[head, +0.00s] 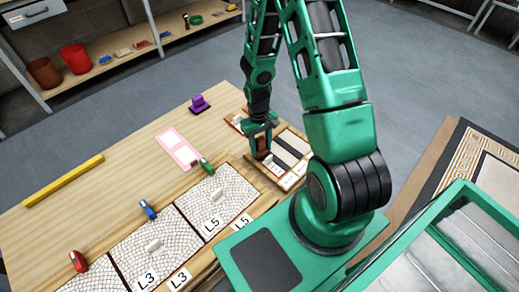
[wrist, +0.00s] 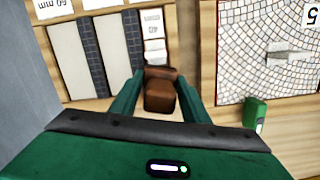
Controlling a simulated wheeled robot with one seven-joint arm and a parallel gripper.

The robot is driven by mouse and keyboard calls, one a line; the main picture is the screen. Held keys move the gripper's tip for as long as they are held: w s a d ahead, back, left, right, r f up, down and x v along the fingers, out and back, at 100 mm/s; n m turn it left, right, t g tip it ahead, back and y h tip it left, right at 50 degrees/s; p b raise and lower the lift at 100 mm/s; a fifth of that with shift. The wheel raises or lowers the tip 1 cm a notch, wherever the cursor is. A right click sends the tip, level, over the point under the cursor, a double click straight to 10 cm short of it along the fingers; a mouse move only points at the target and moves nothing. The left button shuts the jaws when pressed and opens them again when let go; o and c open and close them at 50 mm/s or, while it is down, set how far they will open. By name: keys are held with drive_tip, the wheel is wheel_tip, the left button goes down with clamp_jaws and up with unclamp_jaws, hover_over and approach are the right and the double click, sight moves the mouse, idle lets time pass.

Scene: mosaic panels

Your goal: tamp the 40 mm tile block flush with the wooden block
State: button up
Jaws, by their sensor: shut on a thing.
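My gripper (wrist: 160,84) is shut on a brown wooden block (wrist: 160,97), which sits between its two green fingers in the wrist view. In the head view my gripper (head: 260,132) points down over the tray on the bench, and the wooden block (head: 262,150) shows below it. A column of small white tiles (wrist: 153,48) lies just beyond the block in the wrist view. Whether the wooden block touches a tile is unclear.
The wooden tray (head: 288,183) has pale compartments and dark strips. Pebbled mosaic panels (head: 226,190) marked L3 and L5 line the front. A green clamp-like piece (head: 207,166), a pink panel (head: 172,142), a purple piece (head: 199,103) and a yellow bar (head: 64,181) lie around the bench.

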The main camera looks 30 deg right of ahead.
sight(261, 139)
drive_tip(key=shift+r, duration=2.6)
drive_tip(key=shift+w, duration=0.1)
